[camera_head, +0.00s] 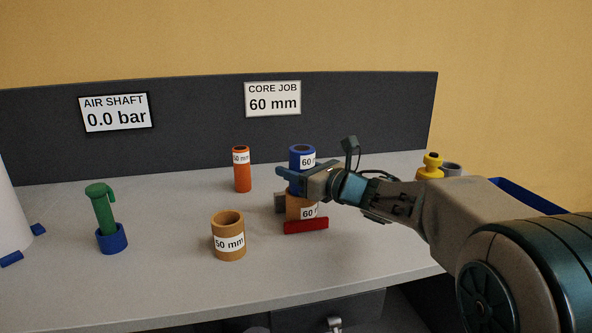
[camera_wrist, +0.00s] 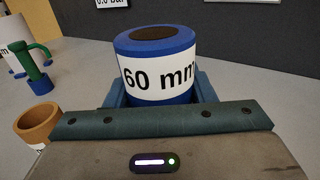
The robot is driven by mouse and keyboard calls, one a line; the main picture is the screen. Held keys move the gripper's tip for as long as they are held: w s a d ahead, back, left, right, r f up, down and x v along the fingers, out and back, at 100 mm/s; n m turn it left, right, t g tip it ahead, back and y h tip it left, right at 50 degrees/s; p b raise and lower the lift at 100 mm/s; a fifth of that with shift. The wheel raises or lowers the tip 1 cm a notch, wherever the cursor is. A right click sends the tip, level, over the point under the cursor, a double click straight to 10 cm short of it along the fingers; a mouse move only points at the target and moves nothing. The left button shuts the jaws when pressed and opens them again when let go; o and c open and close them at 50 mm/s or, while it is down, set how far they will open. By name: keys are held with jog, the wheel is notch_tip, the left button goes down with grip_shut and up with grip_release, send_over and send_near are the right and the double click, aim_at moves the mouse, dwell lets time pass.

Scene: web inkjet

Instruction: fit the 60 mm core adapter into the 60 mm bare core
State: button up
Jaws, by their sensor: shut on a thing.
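The blue 60 mm core adapter (camera_head: 302,153) is upright, with a white 60 mm label and a dark opening on top. My gripper (camera_head: 291,178) is shut on it from the right. The adapter also fills the middle of the wrist view (camera_wrist: 157,88), between the jaws. The brown 60 mm bare core (camera_head: 300,204) stands directly below, behind a red block (camera_head: 306,226) and beside a grey block. My gripper hides the join, so I cannot tell whether the adapter's lower end is inside the core or only above it.
A brown 50 mm core (camera_head: 229,237) stands to the left front, and an orange 50 mm adapter (camera_head: 242,170) behind. A green-handled tool (camera_head: 104,209) stands in a blue ring at left. A yellow object (camera_head: 431,166) and blue tray (camera_head: 520,190) are at right. Signs read 0.0 bar and 60 mm.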

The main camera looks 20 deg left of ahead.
jog(key=shift+f+b, duration=2)
jog(key=shift+b, duration=0.35)
jog(key=o, duration=1.1)
jog(key=p+v, duration=0.1)
jog(key=v, duration=1.3)
jog(key=shift+a, duration=0.1)
